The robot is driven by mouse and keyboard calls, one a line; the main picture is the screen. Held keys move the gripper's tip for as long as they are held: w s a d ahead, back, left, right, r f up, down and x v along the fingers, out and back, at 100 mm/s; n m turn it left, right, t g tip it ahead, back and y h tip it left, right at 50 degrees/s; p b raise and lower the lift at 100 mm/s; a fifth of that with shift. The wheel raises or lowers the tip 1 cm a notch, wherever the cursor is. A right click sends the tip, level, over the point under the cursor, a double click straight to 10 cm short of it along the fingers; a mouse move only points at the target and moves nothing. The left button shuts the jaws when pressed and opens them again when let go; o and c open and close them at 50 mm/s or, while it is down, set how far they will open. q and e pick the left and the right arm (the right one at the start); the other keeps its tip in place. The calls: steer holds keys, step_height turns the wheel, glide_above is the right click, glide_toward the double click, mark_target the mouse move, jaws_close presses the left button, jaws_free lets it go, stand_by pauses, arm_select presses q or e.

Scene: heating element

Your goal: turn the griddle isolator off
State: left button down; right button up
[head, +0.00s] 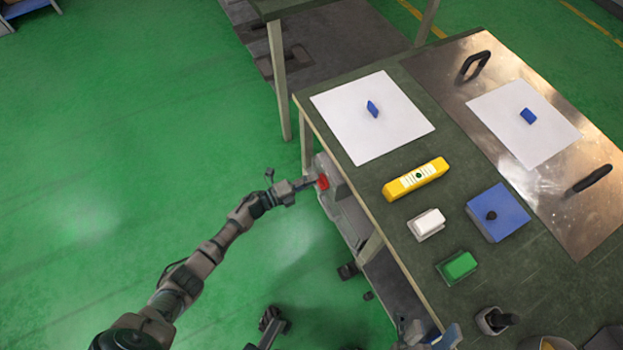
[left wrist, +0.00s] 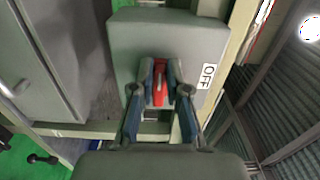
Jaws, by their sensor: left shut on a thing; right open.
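The griddle isolator is a grey box (head: 331,172) on the side of the workbench, with a red handle (head: 323,182). In the left wrist view the box (left wrist: 155,35) fills the middle, with an "OFF" label (left wrist: 208,76) at its right edge. The red handle (left wrist: 160,84) stands upright in that picture, not turned toward the label. My left gripper (head: 316,183) is at the box; its two fingers (left wrist: 160,75) are closed on either side of the handle. My right gripper (head: 442,338) shows only partly at the bottom edge, apart from the isolator.
A metal plate (head: 440,70) with dark handles lies at the right. Open green floor (head: 120,130) is at the left.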

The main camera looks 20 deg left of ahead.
arm_select(q)
steer(key=shift+w+a, duration=0.1)
steer(key=shift+a, duration=0.15)
steer(key=c, duration=1.2)
jaws_free()
steer(key=shift+f, duration=0.1)
steer(key=shift+o, duration=0.2)
steer(key=v, duration=1.2)
steer(key=shift+f, duration=0.15)
